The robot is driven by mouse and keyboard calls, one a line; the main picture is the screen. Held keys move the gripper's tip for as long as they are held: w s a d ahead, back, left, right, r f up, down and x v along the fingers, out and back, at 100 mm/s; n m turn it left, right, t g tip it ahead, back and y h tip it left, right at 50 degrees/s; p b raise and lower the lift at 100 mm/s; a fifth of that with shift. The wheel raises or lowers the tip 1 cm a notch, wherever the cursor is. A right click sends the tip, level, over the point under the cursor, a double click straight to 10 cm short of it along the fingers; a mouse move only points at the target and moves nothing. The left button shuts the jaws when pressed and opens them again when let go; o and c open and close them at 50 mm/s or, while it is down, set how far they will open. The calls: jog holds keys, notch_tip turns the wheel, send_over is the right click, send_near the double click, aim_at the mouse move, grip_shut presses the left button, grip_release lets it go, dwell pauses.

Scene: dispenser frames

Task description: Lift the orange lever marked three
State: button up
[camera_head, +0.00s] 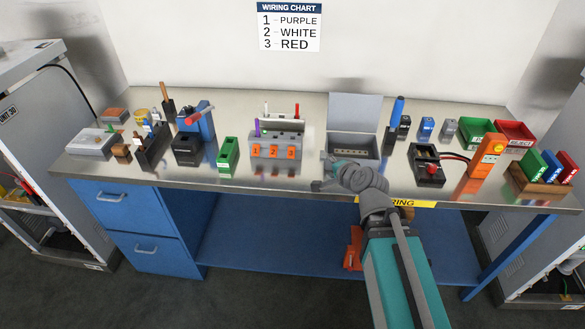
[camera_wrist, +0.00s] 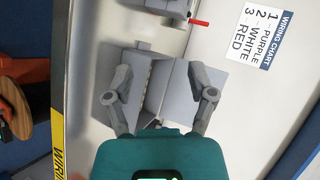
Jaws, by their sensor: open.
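A grey terminal block (camera_head: 278,140) stands mid-bench in the head view, with three orange levers on its front. The orange lever marked three (camera_head: 291,153) is the rightmost, and all three look lowered. Purple, white and red wire ends stand up behind them. My gripper (camera_head: 321,172) is open and empty, to the right of the block and near the front of the open grey box (camera_head: 352,146). In the wrist view my gripper (camera_wrist: 160,96) has its fingers spread over that box. Part of the terminal block (camera_wrist: 166,5) shows at the top edge there; its levers are out of sight.
A wiring chart (camera_head: 290,27) hangs on the wall. A green block (camera_head: 228,153) stands left of the terminal block. Bare bench lies before the terminal block.

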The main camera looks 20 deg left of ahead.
jog(key=s+a+m+t+y+b, duration=0.1)
jog(key=a+m+t+b, duration=0.4)
jog(key=a+m+b, duration=0.35)
jog(key=m+t+h+b, duration=0.3)
jog(key=m+h+b, duration=0.3)
jog(key=m, duration=1.1)
send_near(291, 156)
jog(key=a+v, duration=0.1)
jog(key=v, duration=0.3)
jog(key=shift+w+d+f, duration=0.1)
jog(key=shift+d+f, duration=0.4)
jog(key=shift+f, duration=0.05)
jog(key=shift+w, duration=0.15)
jog(key=shift+r+x, duration=0.15)
jog(key=shift+x, duration=3.25)
jog(key=shift+r+x, duration=0.15)
jog(key=shift+x, duration=3.25)
jog(key=shift+r, duration=0.1)
grip_shut()
